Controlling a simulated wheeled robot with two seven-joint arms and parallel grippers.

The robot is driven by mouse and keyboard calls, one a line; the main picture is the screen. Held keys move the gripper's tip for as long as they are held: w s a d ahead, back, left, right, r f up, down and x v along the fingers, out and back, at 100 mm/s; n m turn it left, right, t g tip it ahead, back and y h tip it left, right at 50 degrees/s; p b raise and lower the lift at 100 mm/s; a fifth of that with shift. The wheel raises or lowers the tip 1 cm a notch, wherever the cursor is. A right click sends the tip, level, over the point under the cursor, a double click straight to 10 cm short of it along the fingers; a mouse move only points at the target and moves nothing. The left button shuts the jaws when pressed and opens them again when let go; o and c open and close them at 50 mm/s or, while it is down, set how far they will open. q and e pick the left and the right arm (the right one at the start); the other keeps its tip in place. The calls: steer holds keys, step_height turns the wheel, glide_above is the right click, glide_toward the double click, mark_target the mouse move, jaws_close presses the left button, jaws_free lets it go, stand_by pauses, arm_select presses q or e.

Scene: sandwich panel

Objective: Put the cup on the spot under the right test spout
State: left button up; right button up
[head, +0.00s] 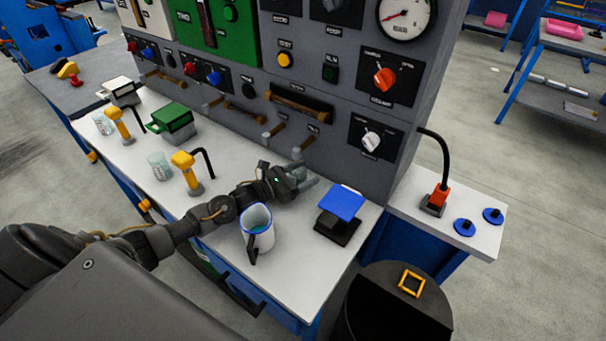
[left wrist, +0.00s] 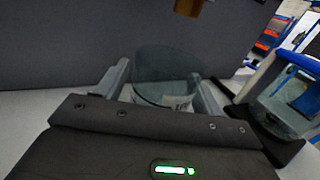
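My left gripper (head: 298,176) is low in front of the grey panel, its fingers reaching toward the right test spout (head: 308,142). In the left wrist view the clear glass cup (left wrist: 165,75) stands between the two fingers, which appear closed on its sides. In the head view the gripper largely hides the cup. A brown spout end (left wrist: 188,6) hangs above and a little beyond the cup in the wrist view. The left test spout (head: 275,130) is farther left. The spot beneath the cup is hidden. My right gripper is not in view.
A white jug with a blue rim (head: 257,232) stands close in front of my left forearm. A blue-topped black stand (head: 341,205) is right of the gripper. Another glass (head: 160,166) and yellow-headed taps (head: 187,171) are left.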

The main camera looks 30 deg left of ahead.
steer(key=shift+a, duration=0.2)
arm_select(q)
steer(key=shift+r, duration=0.1)
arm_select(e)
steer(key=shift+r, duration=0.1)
arm_select(q)
steer(key=shift+s+a, duration=0.1)
steer(key=shift+s, duration=0.1)
steer(key=b+v, duration=0.1)
steer(key=v, duration=0.9)
steer(key=shift+s+a, duration=0.15)
steer(key=shift+s, duration=0.05)
steer(key=shift+s+a, duration=0.3)
steer(key=shift+s, duration=0.15)
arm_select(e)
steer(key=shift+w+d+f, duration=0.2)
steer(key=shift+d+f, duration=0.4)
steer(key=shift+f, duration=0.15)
arm_select(q)
steer(key=shift+r, duration=0.1)
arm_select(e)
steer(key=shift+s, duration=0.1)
